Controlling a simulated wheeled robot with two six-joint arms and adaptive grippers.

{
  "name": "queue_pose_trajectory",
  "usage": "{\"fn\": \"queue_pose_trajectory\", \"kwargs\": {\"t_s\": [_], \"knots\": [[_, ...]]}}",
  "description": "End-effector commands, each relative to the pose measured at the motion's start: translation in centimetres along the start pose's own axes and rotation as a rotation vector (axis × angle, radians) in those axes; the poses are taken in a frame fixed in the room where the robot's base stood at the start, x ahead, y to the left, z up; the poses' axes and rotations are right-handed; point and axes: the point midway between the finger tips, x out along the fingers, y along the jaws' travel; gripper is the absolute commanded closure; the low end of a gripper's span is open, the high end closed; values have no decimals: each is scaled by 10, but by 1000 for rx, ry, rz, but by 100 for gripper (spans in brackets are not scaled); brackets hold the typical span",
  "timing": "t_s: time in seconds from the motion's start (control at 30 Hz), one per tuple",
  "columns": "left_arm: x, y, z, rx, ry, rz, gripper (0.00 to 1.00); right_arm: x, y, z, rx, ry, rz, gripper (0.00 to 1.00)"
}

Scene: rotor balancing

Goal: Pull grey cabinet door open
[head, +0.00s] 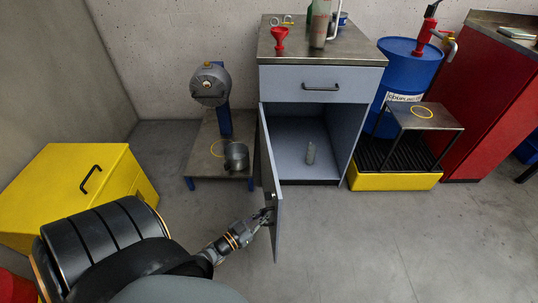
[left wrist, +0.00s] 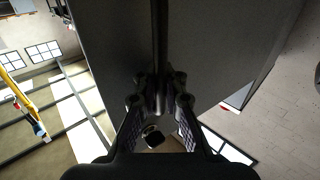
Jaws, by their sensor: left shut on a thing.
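The grey cabinet (head: 348,85) stands against the back wall. Its door (head: 272,180) is swung wide open, its edge toward me, hinged on the left side. In the left wrist view the fingers (left wrist: 158,100) close around the dark bar handle (left wrist: 159,40) in front of the door panel (left wrist: 215,45). My right gripper is not in view.
A yellow chest (head: 65,185) stands at the left. A low stand (head: 205,165) with a round-headed device is left of the door. A blue drum (head: 408,70) on a yellow-edged tray (head: 395,181) is right of the cabinet. The floor right of the door is clear.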

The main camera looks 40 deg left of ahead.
Motion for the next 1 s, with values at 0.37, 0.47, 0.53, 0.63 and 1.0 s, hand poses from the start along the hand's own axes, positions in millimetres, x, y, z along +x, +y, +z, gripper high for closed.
{"fn": "queue_pose_trajectory", "kwargs": {"t_s": [0.37, 0.47, 0.53, 0.63, 1.0], "knots": [[-6, 2, 5, -2, -12, 10, 100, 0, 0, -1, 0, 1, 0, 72], [-6, 2, 6, -2, -12, 10, 87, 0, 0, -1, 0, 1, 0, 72], [-6, 2, 5, -2, -12, 9, 78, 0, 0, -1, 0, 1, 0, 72], [-5, 1, 4, -1, -10, 9, 67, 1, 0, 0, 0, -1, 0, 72], [-13, 0, 3, 0, -8, 9, 67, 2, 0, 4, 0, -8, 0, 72]]}}
